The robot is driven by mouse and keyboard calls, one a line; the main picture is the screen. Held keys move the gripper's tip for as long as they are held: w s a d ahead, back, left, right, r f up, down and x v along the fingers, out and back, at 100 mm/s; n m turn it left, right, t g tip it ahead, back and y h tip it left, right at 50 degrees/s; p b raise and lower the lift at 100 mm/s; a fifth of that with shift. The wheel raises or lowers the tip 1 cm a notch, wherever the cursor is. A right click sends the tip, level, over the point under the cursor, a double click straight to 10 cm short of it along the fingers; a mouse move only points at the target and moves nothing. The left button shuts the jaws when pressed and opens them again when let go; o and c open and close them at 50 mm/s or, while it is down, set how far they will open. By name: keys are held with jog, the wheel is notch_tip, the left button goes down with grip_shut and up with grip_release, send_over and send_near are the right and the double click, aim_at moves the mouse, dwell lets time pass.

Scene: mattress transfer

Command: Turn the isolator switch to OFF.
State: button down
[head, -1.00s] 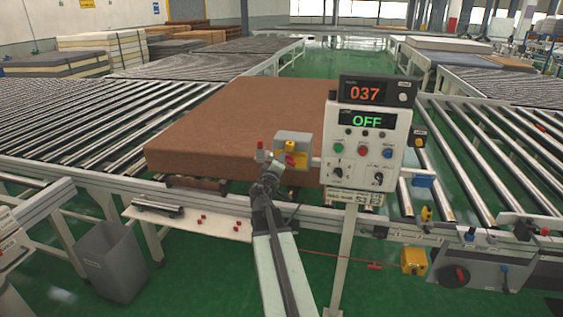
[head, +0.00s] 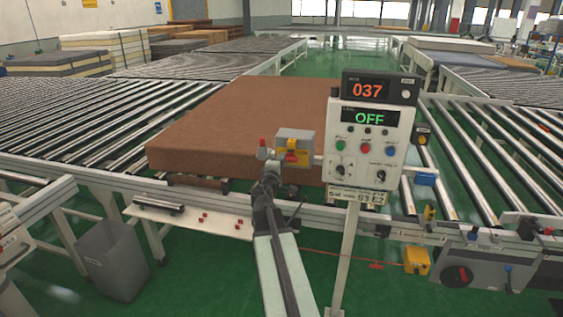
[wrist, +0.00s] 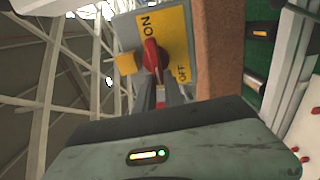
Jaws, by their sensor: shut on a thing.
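The isolator switch (head: 295,135) is a grey box with a yellow plate and a red handle, in front of the brown mattress. In the wrist view, the yellow plate (wrist: 178,38) carries an ON mark at its upper left and an OFF mark at its lower right. The red handle (wrist: 151,57) lies along the ON side, apart from the OFF mark. My gripper (wrist: 160,96) is shut on the handle's near end; the fingertips are partly hidden behind my wrist housing. In the head view, my gripper (head: 284,160) is at the front of the switch.
A control panel (head: 368,140) on a post stands right of my arm; its displays read 037 and OFF. The brown mattress (head: 245,115) lies behind the switch on roller conveyors (head: 70,110). A grey bin (head: 112,262) stands at lower left.

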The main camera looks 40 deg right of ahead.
jog(key=c, duration=1.4)
grip_release()
jog(key=shift+c, duration=0.2)
